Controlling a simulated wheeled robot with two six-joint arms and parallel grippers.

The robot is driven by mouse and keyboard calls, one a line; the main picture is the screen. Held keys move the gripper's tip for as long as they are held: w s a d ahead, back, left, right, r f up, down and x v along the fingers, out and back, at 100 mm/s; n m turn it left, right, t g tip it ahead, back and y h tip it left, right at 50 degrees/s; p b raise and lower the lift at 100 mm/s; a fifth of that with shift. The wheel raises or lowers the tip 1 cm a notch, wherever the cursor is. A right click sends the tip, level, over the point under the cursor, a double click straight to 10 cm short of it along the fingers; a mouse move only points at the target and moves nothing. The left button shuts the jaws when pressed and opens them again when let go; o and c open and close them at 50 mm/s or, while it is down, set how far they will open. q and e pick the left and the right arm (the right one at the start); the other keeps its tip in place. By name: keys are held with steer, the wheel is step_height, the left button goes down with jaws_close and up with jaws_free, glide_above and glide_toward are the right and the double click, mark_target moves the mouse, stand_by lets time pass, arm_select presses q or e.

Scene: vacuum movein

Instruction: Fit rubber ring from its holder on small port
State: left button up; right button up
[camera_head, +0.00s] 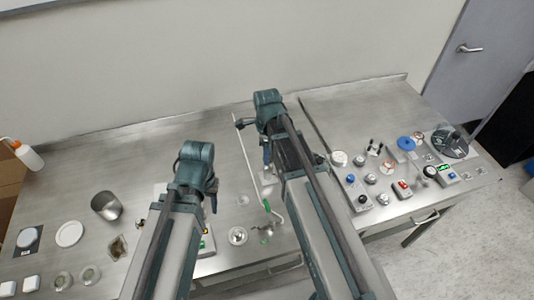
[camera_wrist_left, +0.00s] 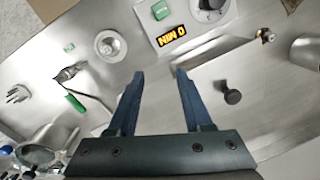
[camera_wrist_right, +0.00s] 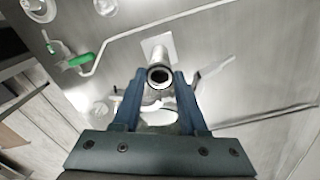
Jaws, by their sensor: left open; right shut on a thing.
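My right gripper (camera_wrist_right: 160,76) is shut with its fingertips on either side of a dark-edged round mouth, apparently the rubber ring (camera_wrist_right: 159,75). A short metal tube (camera_wrist_right: 160,58) stands directly behind the ring, with a pale square plate at its far end. I cannot tell whether the ring touches the tube, or whether the tube is the small port or the holder. In the head view my right gripper (camera_head: 267,157) points down above the bench. My left gripper (camera_wrist_left: 159,74) is open and empty above the bench. Its fingers partly show in the head view (camera_head: 213,199).
A thin bent pipe (camera_wrist_right: 125,37) with a green handle (camera_wrist_right: 80,60) runs beside the tube. A control box with a lit display (camera_wrist_left: 171,36) and a dark knob (camera_wrist_left: 232,92) lie near my left gripper. A metal cup (camera_head: 106,205) stands at left. Many small parts crowd the right bench.

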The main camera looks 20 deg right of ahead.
steer(key=shift+f, duration=0.15)
steer(key=o, duration=1.2)
steer(key=shift+r, duration=0.2)
step_height(320, 180, up, 14)
steer(key=p, duration=1.3)
steer(key=shift+f+p, duration=0.25)
steer(key=shift+p, duration=0.1)
